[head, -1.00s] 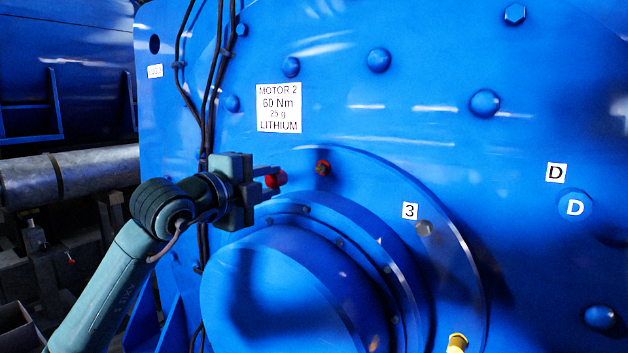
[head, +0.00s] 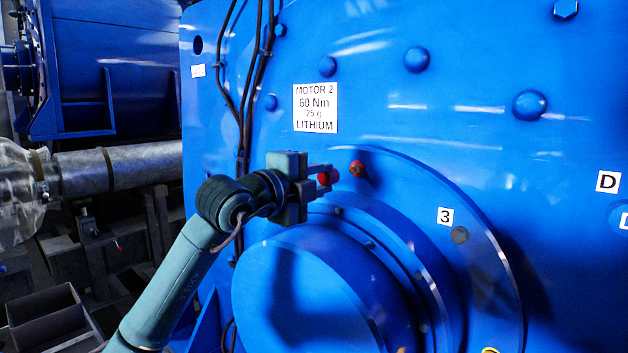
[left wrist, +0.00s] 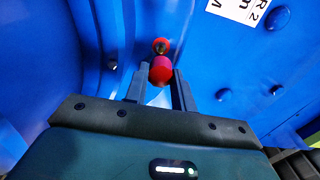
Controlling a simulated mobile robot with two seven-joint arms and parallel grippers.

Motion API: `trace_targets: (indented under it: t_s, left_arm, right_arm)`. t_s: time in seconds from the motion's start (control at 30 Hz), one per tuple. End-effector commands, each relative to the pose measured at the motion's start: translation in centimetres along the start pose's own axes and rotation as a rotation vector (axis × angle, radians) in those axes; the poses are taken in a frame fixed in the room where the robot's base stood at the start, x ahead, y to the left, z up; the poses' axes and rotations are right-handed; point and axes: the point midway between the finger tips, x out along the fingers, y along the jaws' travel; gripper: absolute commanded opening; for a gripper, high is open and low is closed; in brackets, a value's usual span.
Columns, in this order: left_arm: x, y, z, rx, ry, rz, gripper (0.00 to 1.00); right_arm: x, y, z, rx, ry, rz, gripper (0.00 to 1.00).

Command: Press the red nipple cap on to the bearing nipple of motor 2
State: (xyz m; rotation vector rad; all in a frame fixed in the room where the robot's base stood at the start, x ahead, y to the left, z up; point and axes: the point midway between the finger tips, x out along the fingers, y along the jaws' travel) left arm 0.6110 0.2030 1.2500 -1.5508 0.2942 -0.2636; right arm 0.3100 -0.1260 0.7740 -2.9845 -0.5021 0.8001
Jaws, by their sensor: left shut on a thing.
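Motor 2 (head: 440,130) is a large blue housing with a white label (head: 316,108) reading "MOTOR 2, 60 Nm, 25 g, LITHIUM". The bearing nipple (head: 356,169) is a small red fitting with a brass-coloured middle, above the round end cover. My left gripper (head: 325,174) is shut on the red nipple cap (head: 329,177), just left of the nipple and apart from it. In the left wrist view the red cap (left wrist: 161,71) sits between the fingertips, and the nipple (left wrist: 160,46) shows just beyond it, partly hidden. My right gripper is not in view.
The round end cover (head: 300,290) bulges out below the gripper. Black cables (head: 246,110) run down the motor left of the gripper. A grey shaft (head: 115,160) lies at the left.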

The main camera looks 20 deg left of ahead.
Motion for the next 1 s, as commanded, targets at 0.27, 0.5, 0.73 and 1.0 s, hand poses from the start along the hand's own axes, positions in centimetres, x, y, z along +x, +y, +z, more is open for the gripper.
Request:
trace_targets:
  t_s: [0.27,0.5,0.73,1.0]
  left_arm:
    - [2.7,-0.2,0.0,-0.001,0.001,-0.001,0.04]
    - [4.0,-0.1,0.0,0.001,0.001,0.0,0.04]
    - [4.2,-0.1,0.0,0.002,0.0,-0.001,0.04]
    - [4.2,-0.1,0.0,0.002,0.0,0.0,0.04]
  right_arm:
    - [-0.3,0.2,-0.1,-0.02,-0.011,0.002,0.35]
    - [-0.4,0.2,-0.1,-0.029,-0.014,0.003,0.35]
    - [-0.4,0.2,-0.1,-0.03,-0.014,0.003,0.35]
    - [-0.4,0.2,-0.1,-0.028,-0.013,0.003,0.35]
